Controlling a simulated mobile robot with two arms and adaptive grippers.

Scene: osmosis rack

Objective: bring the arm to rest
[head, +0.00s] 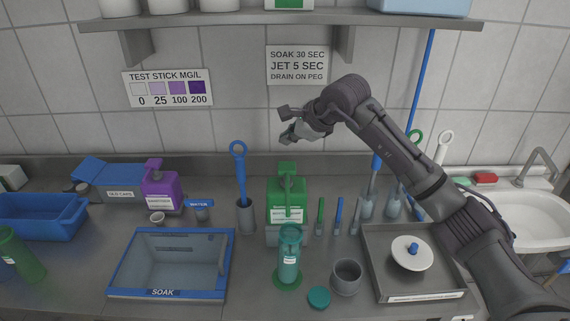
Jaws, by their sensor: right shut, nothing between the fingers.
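My right gripper (287,126) is shut and empty. It hangs in the air in the upper middle of the head view, in front of the tiled wall and above the green bottle (287,207). My right arm comes in from the lower right, rises and bends at the top, and the gripper points left. It touches nothing that I can see. My left gripper is not in view.
Below are a blue-rimmed soak tray (171,294), a teal bottle (289,262), a grey cup (347,277) and a metal tray (378,262) with a white disc. A shelf (280,22) runs overhead. A sink (530,228) lies right.

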